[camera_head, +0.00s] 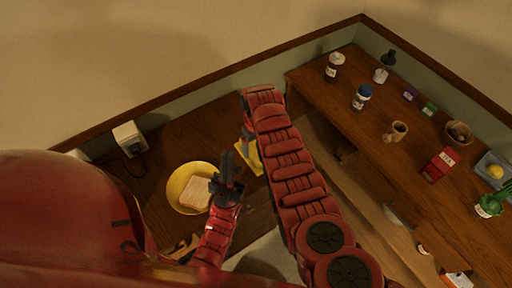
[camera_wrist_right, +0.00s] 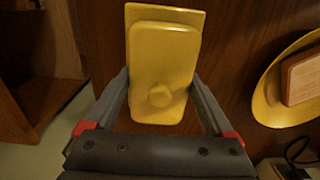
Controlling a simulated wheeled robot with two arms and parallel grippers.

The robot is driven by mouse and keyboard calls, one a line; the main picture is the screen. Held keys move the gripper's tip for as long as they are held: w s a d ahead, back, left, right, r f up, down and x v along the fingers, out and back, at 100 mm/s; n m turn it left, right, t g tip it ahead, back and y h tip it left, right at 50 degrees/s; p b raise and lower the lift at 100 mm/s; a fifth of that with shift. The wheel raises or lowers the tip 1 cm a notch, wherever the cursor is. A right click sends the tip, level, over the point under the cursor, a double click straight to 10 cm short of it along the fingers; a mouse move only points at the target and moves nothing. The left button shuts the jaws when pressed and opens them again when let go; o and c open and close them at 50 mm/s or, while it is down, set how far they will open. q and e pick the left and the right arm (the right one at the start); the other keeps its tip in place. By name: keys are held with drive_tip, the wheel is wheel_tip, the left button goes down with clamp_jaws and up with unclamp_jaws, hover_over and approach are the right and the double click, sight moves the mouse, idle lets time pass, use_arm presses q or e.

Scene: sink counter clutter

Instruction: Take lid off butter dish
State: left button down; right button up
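The yellow butter dish lies below my right gripper (camera_wrist_right: 160,72). In the right wrist view its boxy lid (camera_wrist_right: 165,55), with a round knob, is between the two fingers, which meet its long sides. The flat yellow base (camera_wrist_right: 165,12) shows past the lid's far end. I cannot tell whether the lid is apart from the base. In the head view part of the yellow dish (camera_head: 253,158) shows on the counter, partly covered by my right arm. My left gripper (camera_head: 228,160) is over the counter beside the plate; its dark fingers look empty, but their opening is unclear.
A yellow plate (camera_head: 175,184) with a slice of bread (camera_head: 195,193) is left of my left gripper. A white appliance (camera_head: 130,138) stands against the wall. The right counter holds bottles (camera_head: 362,97), a mug (camera_head: 395,132), a red box (camera_head: 440,164) and a bowl (camera_head: 458,132).

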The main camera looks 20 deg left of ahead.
drive_tip(key=c, duration=0.4)
drive_tip(key=shift+c, duration=0.3)
drive_tip(key=shift+r, duration=0.15)
